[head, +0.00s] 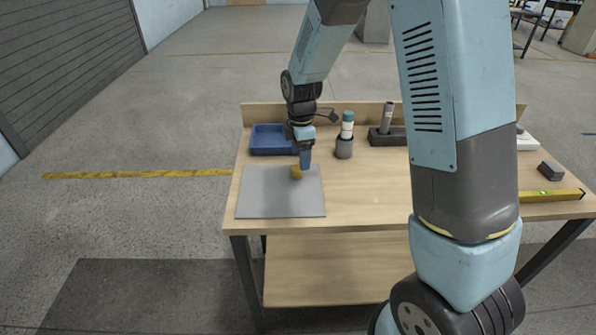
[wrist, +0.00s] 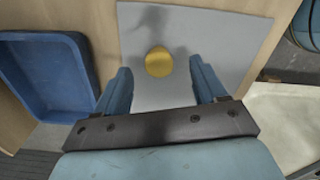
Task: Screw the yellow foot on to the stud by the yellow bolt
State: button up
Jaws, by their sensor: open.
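The yellow foot (head: 297,173) is a small rounded piece at the grey mat (head: 270,201) on the workbench. In the wrist view the foot (wrist: 158,62) looks like a yellow disc against the mat (wrist: 190,30). My gripper (head: 305,165) points down right at the foot. In the wrist view my gripper (wrist: 160,70) is open, with one blue finger on each side of the foot and a gap to both. I cannot tell how far down the fingers reach beside it. I cannot make out the stud or the yellow bolt in either view.
A blue tray (head: 270,147) lies at the back left of the bench. A dark cup (head: 344,148) with a green-topped bottle and a dark block (head: 387,141) stand behind. A yellow level (head: 553,195) lies at the right. The bench front beside the mat is clear.

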aim_at(298, 167)
jog(key=shift+w+a+f, duration=0.1)
jog(key=shift+a+f, duration=0.05)
jog(key=shift+f, duration=1.25)
jog(key=shift+a+f, duration=0.15)
jog(key=shift+f, duration=1.25)
jog(key=c, duration=1.1)
